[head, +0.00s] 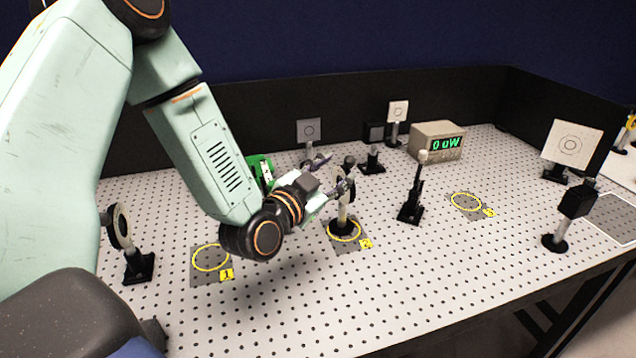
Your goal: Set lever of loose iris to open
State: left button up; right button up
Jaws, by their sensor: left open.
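A post-mounted optic with a dark top (348,165) stands upright in the yellow ring marked 2; it appears to be the loose iris. My left gripper (338,172) is open and comes in from the left at the height of its top. The fingers overlap the mount in the head view, so I cannot tell whether they touch it. The lever is too small and too covered to make out. My right gripper is not in view.
A round mount (122,228) stands at the left. Ring 1 (210,257) and the right-hand ring (466,202) are empty. A black stand with a pale knob (412,200) is right of ring 2. A meter (437,142) reads 0 uW. Target cards (572,144) stand behind and right.

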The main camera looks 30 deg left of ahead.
pick_arm(q)
jog(key=s, duration=0.6)
jog(key=shift+r, duration=0.1)
dwell(0.3)
